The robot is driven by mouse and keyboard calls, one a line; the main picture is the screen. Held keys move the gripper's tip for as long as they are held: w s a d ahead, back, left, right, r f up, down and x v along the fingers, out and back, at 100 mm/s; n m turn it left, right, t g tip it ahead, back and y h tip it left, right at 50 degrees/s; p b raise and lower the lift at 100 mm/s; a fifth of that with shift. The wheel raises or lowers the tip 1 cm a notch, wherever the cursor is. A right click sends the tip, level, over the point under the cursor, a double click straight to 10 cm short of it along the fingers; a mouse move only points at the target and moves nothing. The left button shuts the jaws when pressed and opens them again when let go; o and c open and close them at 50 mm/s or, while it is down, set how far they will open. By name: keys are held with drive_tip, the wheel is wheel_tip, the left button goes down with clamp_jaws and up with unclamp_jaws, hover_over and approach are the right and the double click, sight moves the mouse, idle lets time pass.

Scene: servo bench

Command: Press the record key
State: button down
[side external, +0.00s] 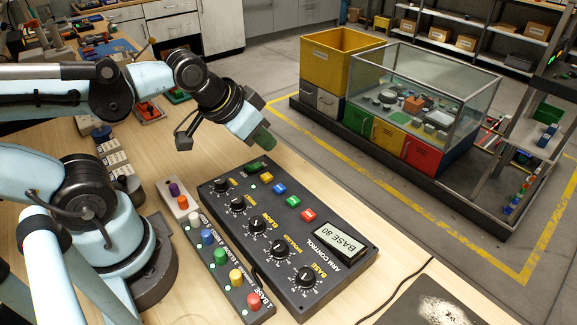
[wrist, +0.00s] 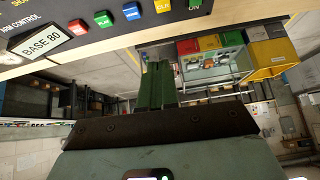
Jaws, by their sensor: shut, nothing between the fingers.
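A dark control box (side external: 222,215) lies on the bench in the side view, with a row of coloured keys along its far edge. The keys are green (side external: 257,167), yellow (side external: 267,178), blue (side external: 280,188), another green (side external: 293,201) and red (side external: 308,214). In the wrist view the fingers (wrist: 157,68) are together, below the key row.
The box also carries several black knobs (side external: 258,224) and a display (side external: 339,239) reading "BASE 80". A strip of coloured buttons (side external: 221,255) lies alongside it, nearer my base. A dark mat (side external: 430,305) lies at the right. A glass case (side external: 425,85) stands beyond the bench.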

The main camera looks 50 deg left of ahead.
sight(306, 217)
drive_tip(key=d+r+m+t, duration=0.2)
drive_tip(key=d+m, duration=0.5)
drive_tip(key=d, duration=0.4)
drive_tip(key=shift+w+d+y, duration=0.2)
drive_tip(key=shift+d+y, duration=0.2)
drive_tip(key=shift+f, duration=0.1)
drive_tip(key=shift+f, duration=4.25)
drive_tip(key=shift+f, duration=0.2)
drive_tip(key=shift+f, duration=0.25)
drive_tip(key=shift+f, duration=0.45)
drive_tip(key=shift+r, duration=0.9)
